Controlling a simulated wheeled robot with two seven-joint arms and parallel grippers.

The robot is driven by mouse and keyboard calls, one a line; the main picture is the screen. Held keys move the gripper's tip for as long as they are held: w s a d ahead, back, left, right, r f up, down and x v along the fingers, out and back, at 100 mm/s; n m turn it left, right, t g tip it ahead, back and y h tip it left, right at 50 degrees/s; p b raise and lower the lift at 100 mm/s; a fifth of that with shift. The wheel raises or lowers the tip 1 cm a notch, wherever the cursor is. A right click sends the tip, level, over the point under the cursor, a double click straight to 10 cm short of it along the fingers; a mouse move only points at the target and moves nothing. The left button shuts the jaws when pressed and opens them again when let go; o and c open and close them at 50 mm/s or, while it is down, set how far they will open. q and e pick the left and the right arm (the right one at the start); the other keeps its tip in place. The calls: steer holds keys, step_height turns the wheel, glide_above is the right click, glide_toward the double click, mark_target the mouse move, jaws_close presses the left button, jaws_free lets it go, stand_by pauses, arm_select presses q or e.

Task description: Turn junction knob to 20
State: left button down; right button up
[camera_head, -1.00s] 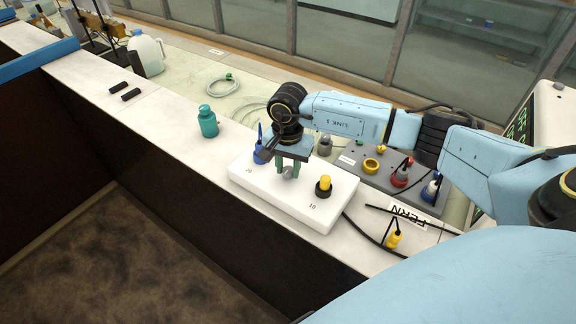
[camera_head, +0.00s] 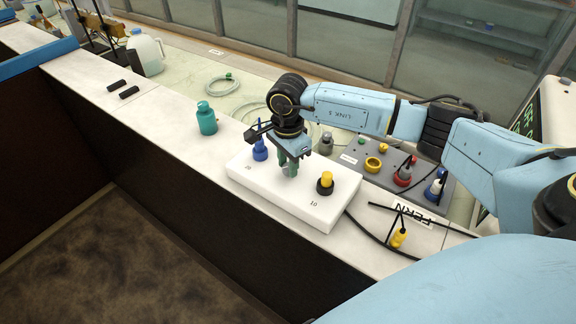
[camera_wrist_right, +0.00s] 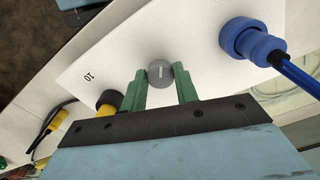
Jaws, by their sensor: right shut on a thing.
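The junction knob (camera_wrist_right: 160,73) is a small grey round knob with a pale line on top, on a white junction box (camera_head: 318,212). In the right wrist view it sits between the green fingertips of my right gripper (camera_wrist_right: 160,82), which is shut on it. In the head view my right gripper (camera_head: 290,168) points down at the middle of the box, and its fingers mostly hide the knob. A number 10 (camera_wrist_right: 89,76) is printed by the yellow-and-black plug (camera_head: 325,183). Another faint number (camera_head: 248,168) lies near the blue plug (camera_head: 260,150). My left gripper is out of view.
A teal bottle (camera_head: 207,118) stands left of the box. A grey panel (camera_head: 395,178) with coloured connectors is behind it to the right. A yellow connector (camera_head: 399,237) and black cables lie right of the box. The bench's front edge is close.

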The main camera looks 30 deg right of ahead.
steer(key=m+b, duration=0.1)
steer(key=m, duration=0.4)
steer(key=shift+m+b, duration=0.3)
steer(key=shift+m, duration=0.1)
steer(key=m, duration=0.2)
steer(key=m+b, duration=0.1)
steer(key=m, duration=0.2)
steer(key=shift+w+d+r+m, duration=0.1)
steer(key=shift+w+m, duration=0.05)
steer(key=shift+m, duration=0.15)
steer(key=o, duration=1)
step_height(320, 180, up, 13)
steer(key=shift+r+b, duration=0.2)
steer(key=shift+b, duration=0.35)
